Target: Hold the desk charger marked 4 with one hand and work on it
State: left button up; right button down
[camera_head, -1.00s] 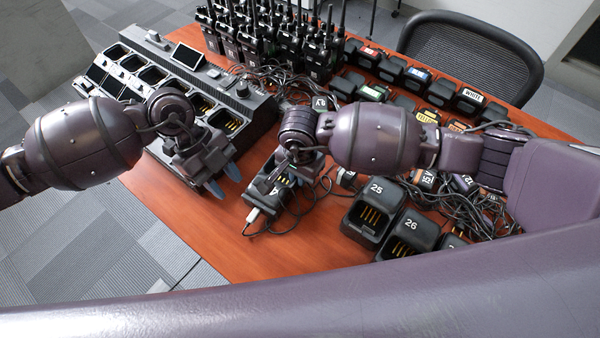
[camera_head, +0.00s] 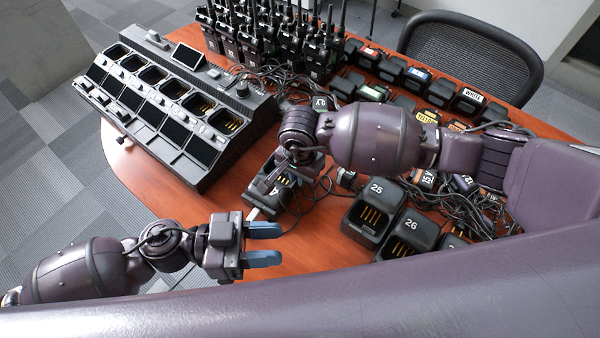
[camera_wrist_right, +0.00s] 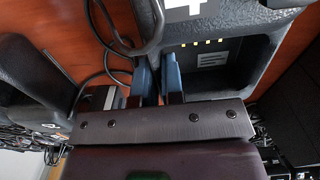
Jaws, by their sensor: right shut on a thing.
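The desk charger marked 4 (camera_head: 268,200) is a black cup on the wooden table (camera_head: 200,200), partly hidden under my right gripper (camera_head: 292,172). In the right wrist view, part of its white mark and its pocket with gold contacts show on the charger (camera_wrist_right: 235,65). The blue fingers of my right gripper (camera_wrist_right: 158,82) are close together at the pocket's left side wall, shut on it. My left gripper (camera_head: 278,244) is empty, its two blue fingers parallel and apart, in front of the charger, near the table's front edge.
A large multi-bay charger (camera_head: 180,105) stands at the left. Chargers marked 25 (camera_head: 373,210) and 26 (camera_head: 410,235) stand to the right. Radios (camera_head: 270,45) and loose cables (camera_head: 320,100) crowd the back. The table's front left is clear.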

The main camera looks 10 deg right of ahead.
pick_arm(q)
jog(key=w+n+t, duration=0.3)
jog(key=n+t, duration=0.2)
jog(key=t, duration=0.1)
jog(key=n+t+y, duration=0.3)
jog(key=n+y, duration=0.2)
jog(key=y, duration=0.6)
send_near(250, 219)
jog(key=shift+w+d+f, duration=0.1)
jog(key=shift+w+d, duration=0.15)
jog(key=shift+d, duration=0.25)
jog(key=shift+w+d+f, duration=0.1)
jog(key=shift+w+d, duration=0.15)
jog(key=shift+d, duration=0.25)
jog(key=shift+a+f+y, duration=0.2)
jog(key=shift+a+y, duration=0.15)
jog(key=shift+y, duration=0.15)
jog(key=shift+x, duration=4)
grip_shut()
jog(key=shift+s+a, duration=0.85)
jog(key=shift+s, duration=0.25)
